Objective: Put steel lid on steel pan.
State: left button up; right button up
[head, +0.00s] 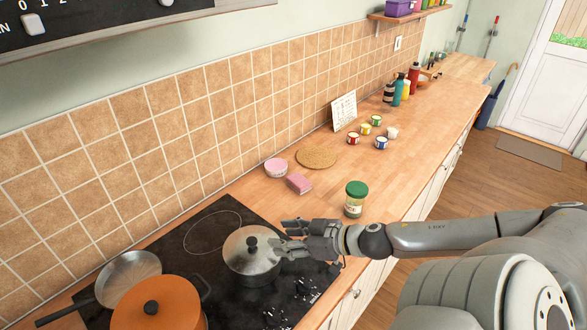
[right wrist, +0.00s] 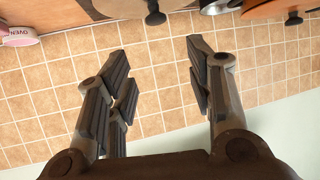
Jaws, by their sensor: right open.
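The steel pan (head: 132,272), shallow and open with a dark handle, stands at the left of the hob, behind the orange pot. My right gripper (head: 284,235) is open and empty at the right edge of the lid, its fingers pointing left towards the knob. In the right wrist view, the lid's knob (right wrist: 155,14) shows beyond the gap between the open fingers (right wrist: 155,48). My left gripper is out of view.
An orange lidded pot (head: 160,310) stands in front of the steel pan. A green-capped jar (head: 355,200) stands right of the hob, near my right wrist. The tiled wall borders the counter.

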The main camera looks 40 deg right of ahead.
jog(key=shift+v, duration=0.95)
